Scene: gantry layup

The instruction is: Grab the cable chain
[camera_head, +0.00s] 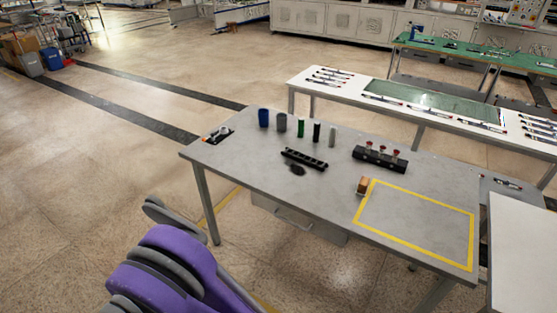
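A black, segmented strip that looks like the cable chain (305,159) lies on the grey table (250,165), left of its middle. A small dark object (297,169) lies just in front of it; I cannot tell what it is or whether the two touch. A purple and grey part of my own arm shows at the lower left, in front of the table and apart from the chain. No fingers of either gripper show.
Several upright cylinders, including a blue one (264,118), stand behind the chain. A black block with red-topped pieces (379,158) stands to the right, near a small orange-brown block (363,185). A yellow-outlined area (415,222) is empty. A white bench (350,90) stands behind.

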